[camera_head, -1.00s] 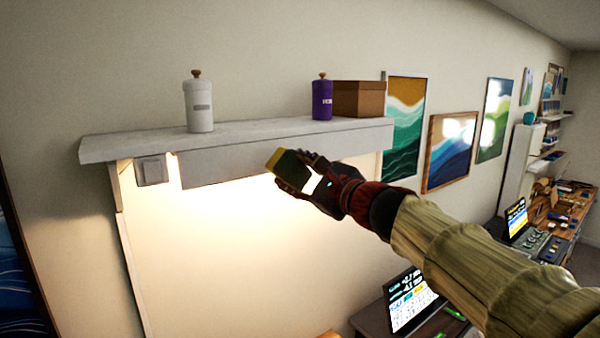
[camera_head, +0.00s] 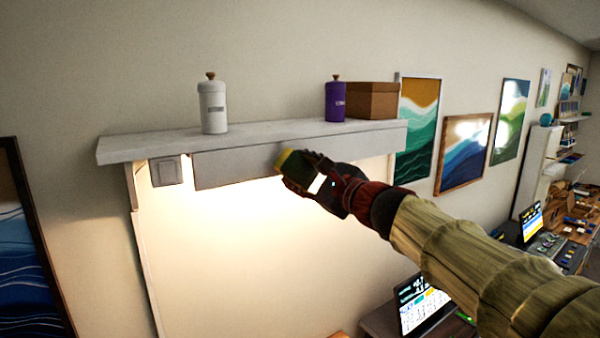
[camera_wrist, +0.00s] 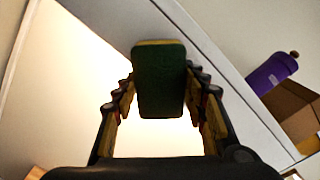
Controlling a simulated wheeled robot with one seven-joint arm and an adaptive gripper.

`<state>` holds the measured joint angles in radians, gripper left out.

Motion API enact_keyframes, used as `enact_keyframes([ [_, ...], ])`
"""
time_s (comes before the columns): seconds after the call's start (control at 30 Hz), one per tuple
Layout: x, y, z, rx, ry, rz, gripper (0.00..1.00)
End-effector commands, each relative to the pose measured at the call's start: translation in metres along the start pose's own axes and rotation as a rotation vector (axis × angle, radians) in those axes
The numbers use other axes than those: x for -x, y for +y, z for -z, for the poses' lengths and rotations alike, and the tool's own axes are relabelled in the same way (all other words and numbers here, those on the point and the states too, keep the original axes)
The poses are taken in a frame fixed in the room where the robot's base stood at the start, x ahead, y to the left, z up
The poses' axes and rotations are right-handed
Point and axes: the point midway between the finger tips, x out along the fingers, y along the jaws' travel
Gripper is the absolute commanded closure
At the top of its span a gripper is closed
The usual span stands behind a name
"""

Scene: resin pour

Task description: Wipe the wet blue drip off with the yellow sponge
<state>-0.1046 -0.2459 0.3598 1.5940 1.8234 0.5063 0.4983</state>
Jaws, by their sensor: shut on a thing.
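My gripper (camera_head: 305,177) is shut on the yellow sponge (camera_head: 286,160), just in front of the lower front board of the white shelf. In the wrist view the sponge (camera_wrist: 159,80) shows a dark green face with a thin yellow edge at its top, between the two fingers (camera_wrist: 160,100). Whether the sponge touches the board cannot be told. I see no blue drip in either view; it may be hidden behind the sponge or gripper.
The shelf (camera_head: 250,140) carries a white canister (camera_head: 212,108), a purple canister (camera_head: 335,102) and a brown box (camera_head: 372,102). The purple canister also shows in the wrist view (camera_wrist: 271,72). A grey switch (camera_head: 166,171) hangs under the shelf at left. A screen (camera_head: 420,303) stands below.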

Motion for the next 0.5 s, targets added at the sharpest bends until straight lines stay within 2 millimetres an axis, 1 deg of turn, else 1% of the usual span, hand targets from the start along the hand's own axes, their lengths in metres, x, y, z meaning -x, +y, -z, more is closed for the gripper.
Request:
enact_keyframes([
  [0.5,-0.0092,-0.0001,0.0002,0.0,0.0,0.0,0.78],
])
